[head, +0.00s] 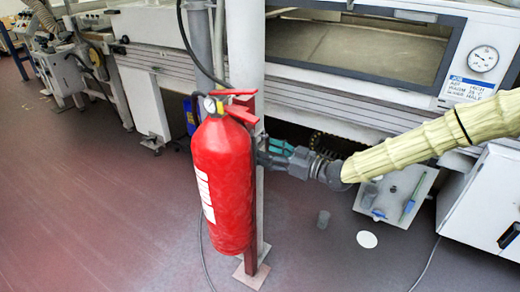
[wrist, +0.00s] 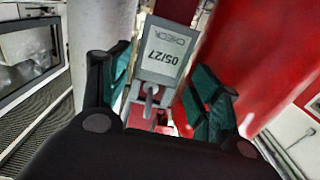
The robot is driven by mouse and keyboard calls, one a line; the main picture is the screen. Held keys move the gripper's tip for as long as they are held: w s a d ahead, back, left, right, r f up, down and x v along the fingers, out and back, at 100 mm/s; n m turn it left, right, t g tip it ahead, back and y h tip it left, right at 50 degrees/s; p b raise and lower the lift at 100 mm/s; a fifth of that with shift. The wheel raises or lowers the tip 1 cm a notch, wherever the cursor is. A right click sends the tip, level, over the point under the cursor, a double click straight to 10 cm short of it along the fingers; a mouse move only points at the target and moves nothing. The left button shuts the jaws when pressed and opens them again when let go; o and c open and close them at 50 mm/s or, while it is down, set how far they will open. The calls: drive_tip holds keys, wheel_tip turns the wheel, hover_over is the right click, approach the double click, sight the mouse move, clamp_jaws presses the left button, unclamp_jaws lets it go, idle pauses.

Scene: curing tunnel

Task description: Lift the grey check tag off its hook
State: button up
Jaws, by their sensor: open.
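The grey check tag (wrist: 166,48), printed "05/27" and "CHECK" and upside down in the wrist view, hangs beside the red fire extinguisher (head: 222,178). A small grey hook or peg (wrist: 150,92) shows at the tag's near end. My gripper (wrist: 160,68) is open, with one teal-padded finger on each side of the tag. I cannot tell whether either finger touches it. In the head view my gripper (head: 268,153) reaches in from the right, behind the extinguisher, which hides the fingertips and the tag.
The extinguisher is mounted on a post (head: 246,60) and fills the right of the wrist view. Behind stands the curing tunnel with a wide window (head: 360,45) and a gauge (head: 483,59). A tray (head: 398,214) with small items lies low at right. The floor at left is clear.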

sight(261, 149)
drive_tip(key=shift+x, duration=1.95)
drive_tip(key=shift+w+f, duration=0.1)
drive_tip(key=c, duration=0.6)
